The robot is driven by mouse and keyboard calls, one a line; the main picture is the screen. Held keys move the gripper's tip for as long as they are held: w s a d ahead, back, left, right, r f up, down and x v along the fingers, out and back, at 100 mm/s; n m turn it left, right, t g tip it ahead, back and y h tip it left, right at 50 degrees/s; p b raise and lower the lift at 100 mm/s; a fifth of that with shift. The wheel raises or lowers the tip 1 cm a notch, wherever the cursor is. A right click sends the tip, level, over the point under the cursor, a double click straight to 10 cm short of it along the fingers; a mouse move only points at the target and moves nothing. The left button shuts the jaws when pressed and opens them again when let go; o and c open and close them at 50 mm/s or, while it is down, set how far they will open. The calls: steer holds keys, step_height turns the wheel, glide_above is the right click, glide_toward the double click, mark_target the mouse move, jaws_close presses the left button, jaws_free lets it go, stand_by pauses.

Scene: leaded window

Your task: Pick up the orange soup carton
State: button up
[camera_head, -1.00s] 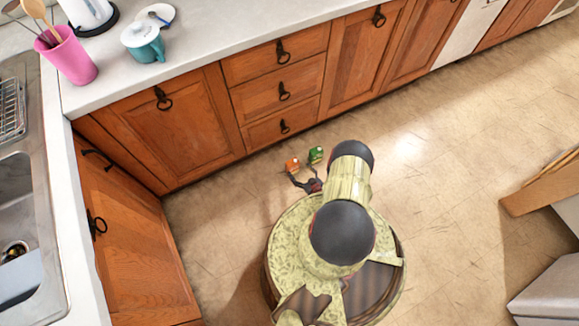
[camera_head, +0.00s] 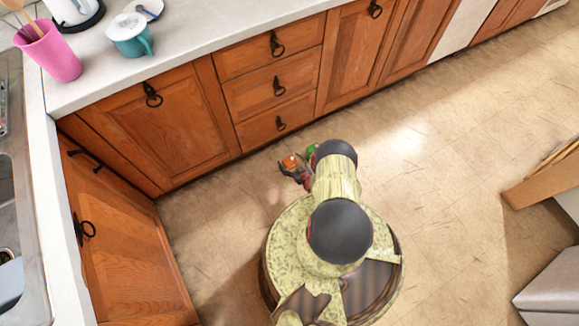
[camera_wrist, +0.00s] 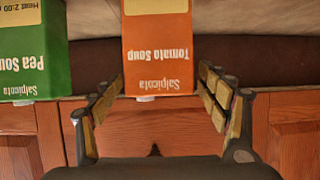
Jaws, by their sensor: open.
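The orange tomato soup carton (camera_wrist: 158,50) is upside down in the wrist view, at the top centre. Its near end lies between the tips of my open gripper (camera_wrist: 161,80), with a finger on each side; I cannot tell whether either touches it. In the head view the orange carton (camera_head: 289,162) is on the floor by the drawers, with my gripper (camera_head: 296,171) right at it and partly covering it.
A green pea soup carton (camera_wrist: 30,50) stands left of the orange one in the wrist view; in the head view the green carton (camera_head: 311,149) is partly hidden by my arm. Wooden cabinets (camera_head: 170,125) run behind. Open floor (camera_head: 450,180) lies to the right.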

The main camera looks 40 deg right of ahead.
steer(key=shift+c, duration=0.8)
steer(key=c, duration=1.5)
steer(key=shift+r, duration=0.15)
steer(key=shift+c, duration=0.4)
